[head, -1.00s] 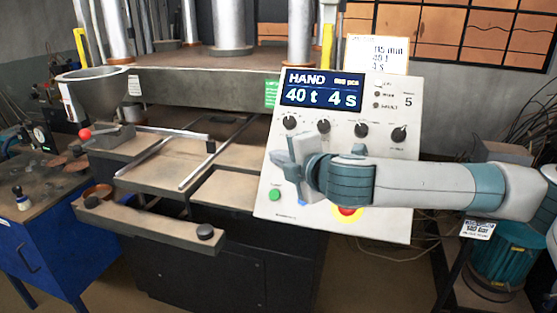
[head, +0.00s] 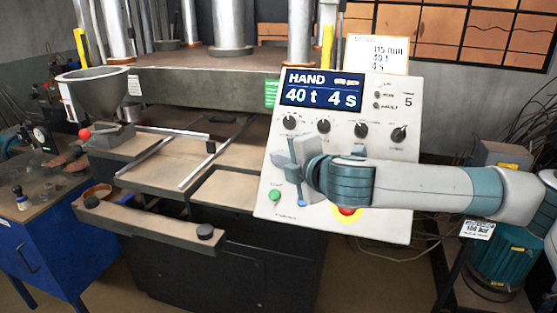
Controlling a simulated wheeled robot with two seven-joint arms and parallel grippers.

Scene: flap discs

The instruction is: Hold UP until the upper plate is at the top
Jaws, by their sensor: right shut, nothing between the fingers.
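The upper plate (head: 200,88) of the press is a thick grey slab on bright steel columns, with an open gap below it above the brown lower table. The control panel (head: 385,185) stands to its right. Its screen (head: 320,91) reads HAND, 40 t, 4 s. My right gripper (head: 288,163) is shut and empty in front of the panel's left part, below the knobs. It covers part of the panel, so the UP button and any contact with it cannot be made out. My left gripper is not in view.
A green button (head: 275,195) and a partly covered red stop button (head: 347,211) sit low on the panel. A metal hopper (head: 95,92) stands left of the press. A blue bench (head: 35,245) is at the far left. A card (head: 377,54) tops the panel.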

